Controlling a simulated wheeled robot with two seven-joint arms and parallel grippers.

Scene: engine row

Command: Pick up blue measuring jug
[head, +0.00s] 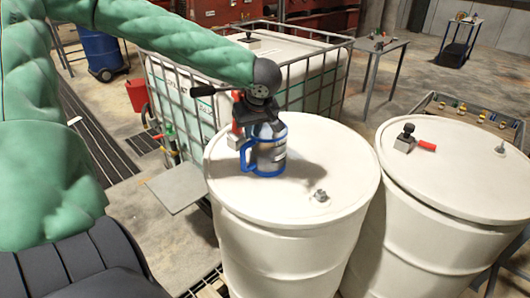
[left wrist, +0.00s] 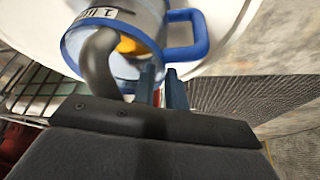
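The blue measuring jug (head: 268,152) stands upright on the white lid of the nearer drum (head: 335,165). It is clear-walled with a blue rim, base and handle, and its handle points left in the head view. My left gripper (head: 259,116) is directly above the jug, close to its top. In the left wrist view the jug (left wrist: 140,62) fills the upper middle, with its blue handle to the right. The left fingers (left wrist: 162,88) are slightly apart, near the handle's root, with no jug part visibly between them. My right gripper is not in view.
A red-handled item (head: 235,132) stands just behind the jug, and a metal fitting (head: 320,195) sits in front. A second drum (head: 465,165) is at right with a red-handled valve (head: 408,140). A caged tank (head: 310,60) stands behind. The lid's right side is clear.

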